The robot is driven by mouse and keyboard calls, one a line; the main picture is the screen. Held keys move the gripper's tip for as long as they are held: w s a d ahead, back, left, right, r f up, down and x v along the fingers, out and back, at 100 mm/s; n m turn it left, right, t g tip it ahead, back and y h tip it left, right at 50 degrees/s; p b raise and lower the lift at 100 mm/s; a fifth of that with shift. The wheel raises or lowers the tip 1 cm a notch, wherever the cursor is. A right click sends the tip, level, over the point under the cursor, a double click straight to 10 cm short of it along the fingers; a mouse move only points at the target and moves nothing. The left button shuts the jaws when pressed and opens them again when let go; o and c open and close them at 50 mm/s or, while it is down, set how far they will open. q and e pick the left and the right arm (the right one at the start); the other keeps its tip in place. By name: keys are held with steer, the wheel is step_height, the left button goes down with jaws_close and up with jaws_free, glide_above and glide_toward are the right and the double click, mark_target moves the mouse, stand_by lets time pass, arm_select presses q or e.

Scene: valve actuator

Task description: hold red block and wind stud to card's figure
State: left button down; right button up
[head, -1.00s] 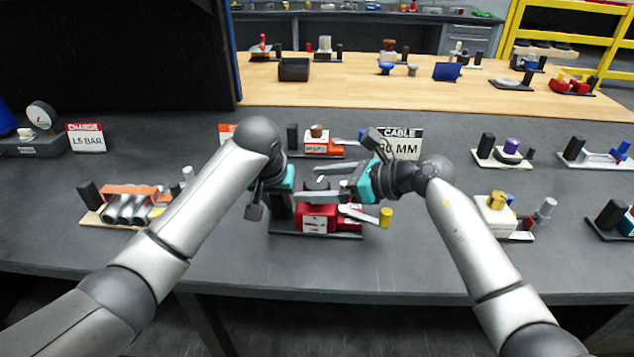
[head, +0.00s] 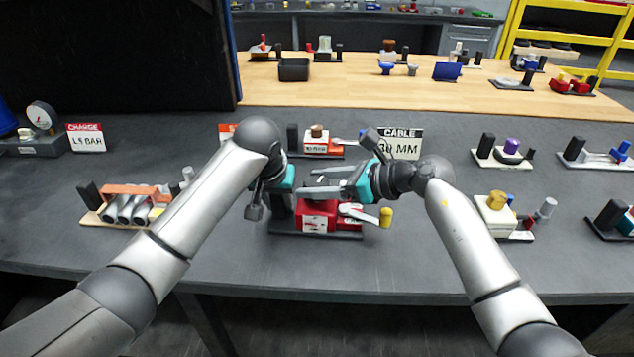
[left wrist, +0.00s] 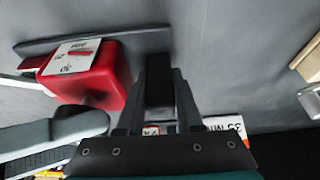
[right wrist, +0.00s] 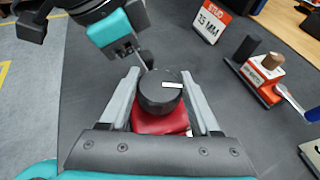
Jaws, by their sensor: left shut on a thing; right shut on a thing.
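The red block (head: 318,213) stands on a dark base plate on the grey bench, with a white scale label on its front whose marks are too small to read. My left gripper (left wrist: 160,95) is shut on the black post (left wrist: 159,78) beside the block. My right gripper (right wrist: 163,100) has its fingers on either side of the dark round stud knob (right wrist: 160,92) on top of the block and is shut on it. A white line shows on the knob's top. The red and white card (right wrist: 211,24) reads STUD 35 MM; in the head view my left arm mostly hides it.
A lever with a yellow end (head: 386,217) sticks out right of the block. Behind are an orange device (head: 322,146) and a CABLE 30 MM card (head: 400,144). A pipe fixture (head: 126,207) stands left, and a yellow-knobbed device (head: 496,205) right.

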steer(key=shift+c, duration=0.6)
steer(key=shift+f+m+h, duration=0.15)
steer(key=shift+m+h, duration=0.15)
steer(key=shift+s+m+t+h, duration=0.1)
steer(key=shift+m+t+h, duration=0.5)
steer(key=shift+m+t, duration=0.55)
steer(key=shift+a+m+t+h, duration=0.15)
steer(key=shift+m+t+h, duration=0.95)
steer(key=shift+m+t, duration=0.2)
steer(key=shift+r+m+t, duration=0.25)
steer(key=shift+m, duration=0.1)
steer(key=o, duration=1.1)
steer(key=shift+o, duration=1.4)
steer(key=shift+f, duration=0.15)
